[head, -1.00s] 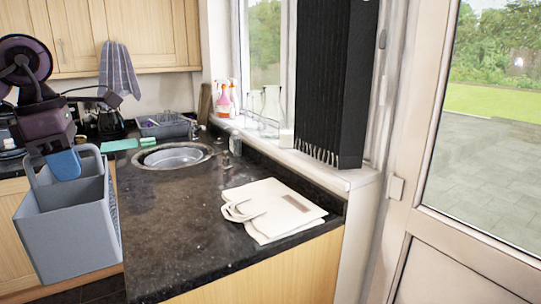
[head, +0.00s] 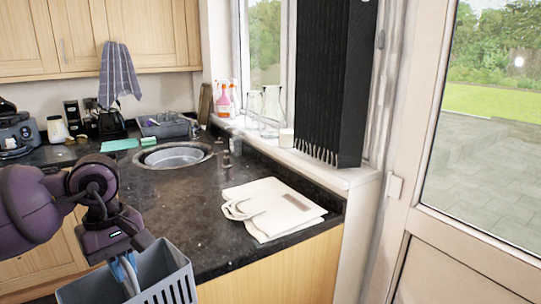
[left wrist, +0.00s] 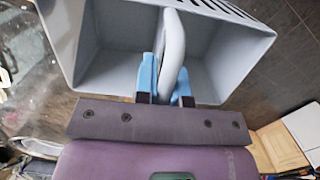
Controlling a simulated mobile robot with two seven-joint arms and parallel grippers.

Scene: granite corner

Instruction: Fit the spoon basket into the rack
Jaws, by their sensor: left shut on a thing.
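The spoon basket (head: 175,284) is a grey open-topped box with a slotted side and an upright handle; its lower part is cut off by the frame's bottom edge. In the left wrist view the basket (left wrist: 232,52) shows two compartments either side of the handle. My left gripper (head: 125,272) has blue fingertips shut on that handle; the fingertips also show in the left wrist view (left wrist: 166,82). The basket hangs in front of the counter's near left edge. The rack (head: 165,125) is a dark grey dish rack at the back of the counter, with some items in it. My right gripper is not in view.
A round sink (head: 177,156) lies in the black counter (head: 190,210) before the rack. A cream cloth bag (head: 273,208) lies on the right. Spray bottles (head: 224,101) and glass jugs (head: 265,106) stand by the window. The counter's middle is clear.

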